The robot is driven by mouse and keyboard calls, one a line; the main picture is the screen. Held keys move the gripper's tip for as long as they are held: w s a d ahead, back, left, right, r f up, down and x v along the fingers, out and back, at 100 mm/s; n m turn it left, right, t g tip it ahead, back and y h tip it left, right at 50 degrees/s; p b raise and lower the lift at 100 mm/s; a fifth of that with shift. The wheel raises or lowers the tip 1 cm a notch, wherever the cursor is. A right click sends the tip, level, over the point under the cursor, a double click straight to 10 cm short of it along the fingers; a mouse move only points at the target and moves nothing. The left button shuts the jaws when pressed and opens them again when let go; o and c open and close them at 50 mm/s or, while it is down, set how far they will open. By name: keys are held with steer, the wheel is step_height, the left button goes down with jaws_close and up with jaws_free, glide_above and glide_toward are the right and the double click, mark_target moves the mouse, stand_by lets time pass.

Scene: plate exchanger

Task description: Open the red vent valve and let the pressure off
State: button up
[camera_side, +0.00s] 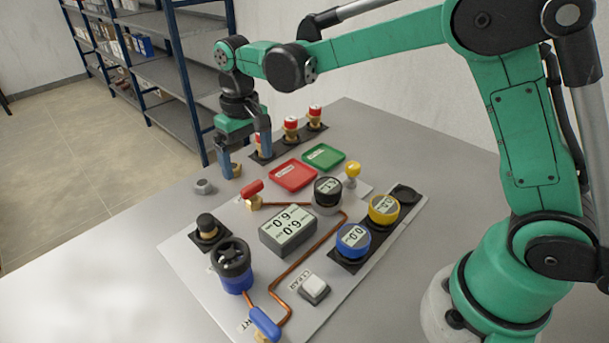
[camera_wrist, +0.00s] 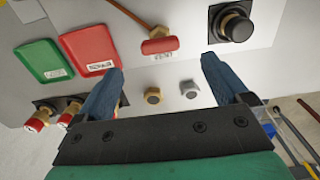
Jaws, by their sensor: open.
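The red vent valve (camera_side: 252,188) has a red lever on a brass body at the end of a copper pipe, on the panel's far left part. In the wrist view its red lever (camera_wrist: 159,46) lies crosswise to the pipe, with a label on its face. My gripper (camera_side: 245,160) is open and empty, pointing down behind the valve, near a brass nut (camera_side: 236,170). In the wrist view my gripper (camera_wrist: 162,70) has its fingers wide apart; the lever shows beyond and between the tips, apart from both.
A grey nut (camera_side: 203,186) lies near the brass one. Red (camera_side: 293,175) and green (camera_side: 323,157) trays and several red-capped brass fittings (camera_side: 291,127) stand close by. A display block (camera_side: 288,230), black knob (camera_side: 207,226) and blue-handled valve (camera_side: 264,323) are on the panel. The table's left is clear.

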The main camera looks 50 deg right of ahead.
mark_target(251, 185)
steer(key=shift+f, duration=2.8)
steer(key=c, duration=1.3)
steer(key=shift+n, duration=0.4)
steer(key=n, duration=1.7)
